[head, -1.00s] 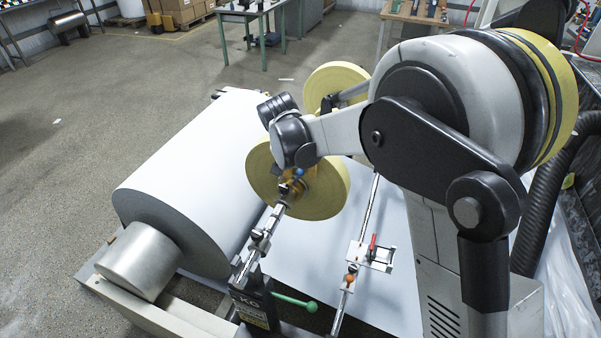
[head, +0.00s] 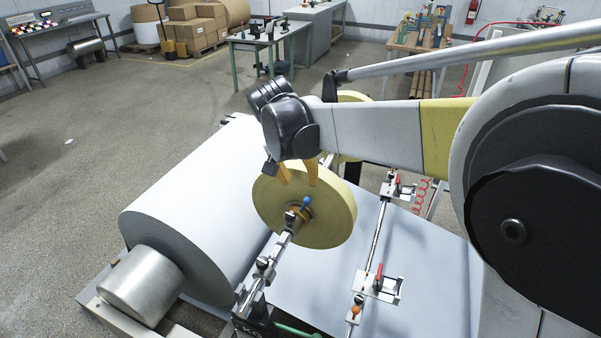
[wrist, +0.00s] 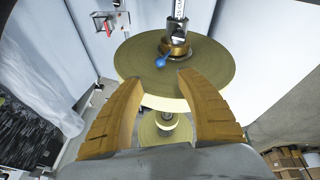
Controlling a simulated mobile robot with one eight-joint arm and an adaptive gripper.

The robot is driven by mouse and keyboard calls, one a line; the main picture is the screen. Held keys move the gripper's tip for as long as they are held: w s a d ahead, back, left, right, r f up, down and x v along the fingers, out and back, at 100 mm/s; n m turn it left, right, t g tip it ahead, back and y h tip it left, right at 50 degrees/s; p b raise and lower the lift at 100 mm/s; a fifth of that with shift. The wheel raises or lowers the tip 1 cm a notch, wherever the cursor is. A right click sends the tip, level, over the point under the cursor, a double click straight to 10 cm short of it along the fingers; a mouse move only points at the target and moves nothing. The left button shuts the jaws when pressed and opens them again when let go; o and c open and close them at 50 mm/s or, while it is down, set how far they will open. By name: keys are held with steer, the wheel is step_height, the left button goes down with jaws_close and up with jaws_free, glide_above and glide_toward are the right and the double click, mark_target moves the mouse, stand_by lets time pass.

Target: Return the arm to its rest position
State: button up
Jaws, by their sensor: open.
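My arm reaches across the head view from the right. My gripper (head: 298,172) hangs from the dark wrist in front of the upper part of a yellow tape roll (head: 325,222). In the wrist view its two orange-brown fingers (wrist: 157,90) are wide apart with nothing gripped between them. The roll (wrist: 200,62) lies just beyond the fingertips; I cannot tell whether they touch it. A blue-knobbed lever (head: 305,202) sits at the roll's hub; it also shows in the wrist view (wrist: 160,62).
A large white paper roll (head: 200,190) lies to the left, with a white sheet (head: 420,265) on the right. A rail with red-handled clamps (head: 378,280) runs beside the yellow roll. A second yellow roll (wrist: 165,130) is behind. Tables (head: 265,45) stand far back.

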steer(key=s+d+n+t+y+b, duration=0.15)
steer(key=s+d+b, duration=0.35)
steer(key=s+d, duration=1.25)
steer(key=s+d+f+t+b, duration=0.2)
steer(key=s+d+f, duration=0.2)
steer(key=s+f, duration=0.1)
steer(key=shift+s+d+f, duration=0.2)
steer(key=shift+s+f, duration=0.05)
steer(key=shift+s, duration=0.45)
steer(key=shift+y, duration=0.25)
